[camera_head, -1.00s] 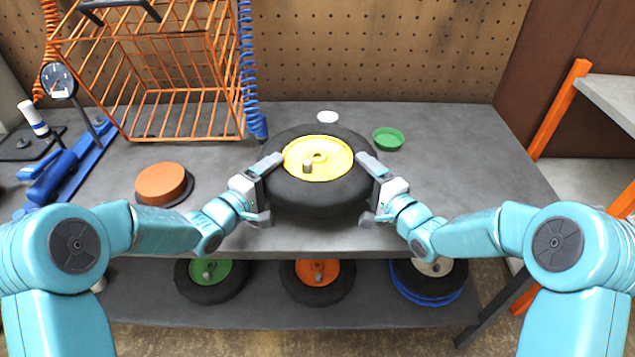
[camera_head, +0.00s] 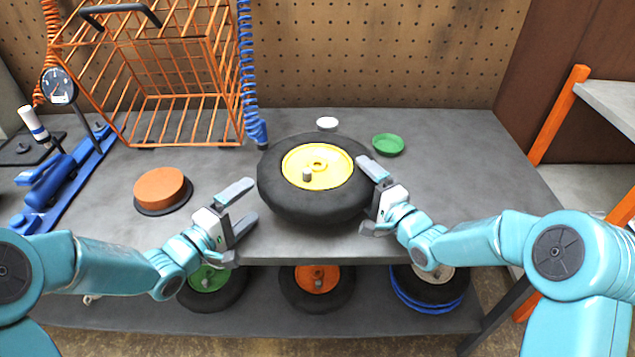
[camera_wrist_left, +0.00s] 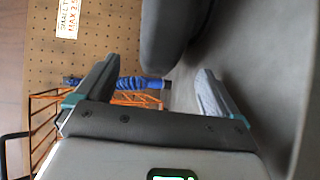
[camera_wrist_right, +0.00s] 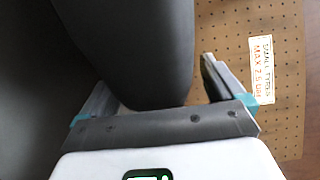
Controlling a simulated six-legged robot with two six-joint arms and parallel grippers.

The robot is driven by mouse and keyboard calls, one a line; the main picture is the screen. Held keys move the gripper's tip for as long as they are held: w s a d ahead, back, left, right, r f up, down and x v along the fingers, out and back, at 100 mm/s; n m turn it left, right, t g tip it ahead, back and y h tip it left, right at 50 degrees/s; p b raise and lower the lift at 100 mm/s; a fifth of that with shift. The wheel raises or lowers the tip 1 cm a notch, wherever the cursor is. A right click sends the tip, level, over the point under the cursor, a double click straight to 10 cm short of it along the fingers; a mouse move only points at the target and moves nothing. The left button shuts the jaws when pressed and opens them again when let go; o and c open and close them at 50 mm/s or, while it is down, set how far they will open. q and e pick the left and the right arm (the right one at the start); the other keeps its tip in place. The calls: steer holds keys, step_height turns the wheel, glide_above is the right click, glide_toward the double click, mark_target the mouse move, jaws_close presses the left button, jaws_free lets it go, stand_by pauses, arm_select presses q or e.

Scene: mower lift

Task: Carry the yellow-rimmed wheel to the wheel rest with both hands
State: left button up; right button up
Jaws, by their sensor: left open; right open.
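The yellow-rimmed wheel (camera_head: 318,205) lies flat on the grey bench, black tyre around a yellow hub facing up. My left gripper (camera_head: 245,208) is open and empty, left of the tyre and apart from it. In the left wrist view the tyre (camera_wrist_left: 172,35) is beyond the open fingers. My right gripper (camera_head: 369,200) is open at the tyre's right side. In the right wrist view the tyre (camera_wrist_right: 140,50) lies between the spread fingers; contact is unclear. An orange round pad (camera_head: 160,187) on a dark base is to the left; I cannot tell whether it is the wheel rest.
An orange wire crate (camera_head: 170,75) stands at the back left, beside a blue coiled hose (camera_head: 247,80). A blue tool with a gauge (camera_head: 60,170) is far left. A green dish (camera_head: 388,144) and white disc (camera_head: 327,124) sit behind the wheel. Several wheels lie on the lower shelf (camera_head: 120,305).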

arm_select(q)
steer(key=v, duration=0.3)
steer(key=shift+s, duration=0.1)
arm_select(e)
steer(key=v, duration=1.2)
